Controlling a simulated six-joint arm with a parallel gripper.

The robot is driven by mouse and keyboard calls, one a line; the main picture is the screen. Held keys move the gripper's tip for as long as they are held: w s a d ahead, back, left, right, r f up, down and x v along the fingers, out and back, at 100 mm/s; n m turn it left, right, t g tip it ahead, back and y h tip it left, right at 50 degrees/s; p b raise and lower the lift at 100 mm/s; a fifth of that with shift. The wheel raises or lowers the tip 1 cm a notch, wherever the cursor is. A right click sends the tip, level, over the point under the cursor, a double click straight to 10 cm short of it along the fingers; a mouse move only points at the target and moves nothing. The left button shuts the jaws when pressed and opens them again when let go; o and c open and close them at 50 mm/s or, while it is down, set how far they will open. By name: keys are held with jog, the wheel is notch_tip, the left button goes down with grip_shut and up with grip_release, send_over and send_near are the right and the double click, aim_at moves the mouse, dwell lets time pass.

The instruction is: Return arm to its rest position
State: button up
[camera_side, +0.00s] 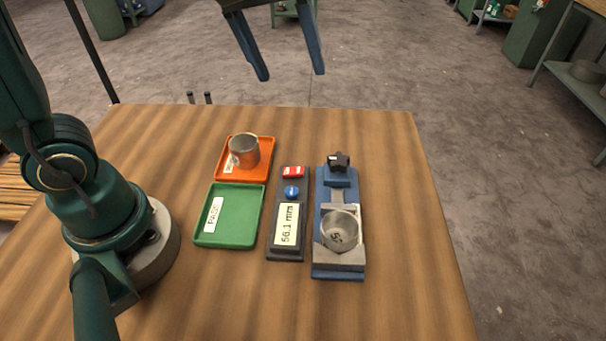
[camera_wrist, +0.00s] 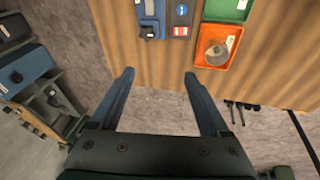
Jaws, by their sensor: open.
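My gripper (camera_side: 290,76) is open and empty, high at the top of the side view beyond the table's far edge. Its two blue fingers also show spread apart in the wrist view (camera_wrist: 159,75). A metal cup (camera_side: 244,152) sits in the orange tray (camera_side: 229,178); the cup also shows in the wrist view (camera_wrist: 216,53). A second metal cup (camera_side: 340,231) sits in the blue fixture (camera_side: 338,273) with a black knob (camera_side: 339,161). The green tray (camera_side: 234,234), labelled PASS, holds nothing.
A dark gauge box (camera_side: 285,255) with a red button, a blue button and a display reading about 56.1 mm stands between trays and fixture. The wooden table (camera_side: 400,200) is clear at right. Shelves and benches stand far back on the grey floor.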

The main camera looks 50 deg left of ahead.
jog(key=s+a+f+m+t, duration=0.1)
jog(key=s+f+m, duration=0.1)
jog(key=s+m, duration=0.2)
jog(key=s+a+f+m+t, duration=0.1)
jog(key=s+f+m, duration=0.2)
jog(key=s, duration=0.4)
jog(key=shift+f+m, duration=0.25)
jog(key=shift+m, duration=0.25)
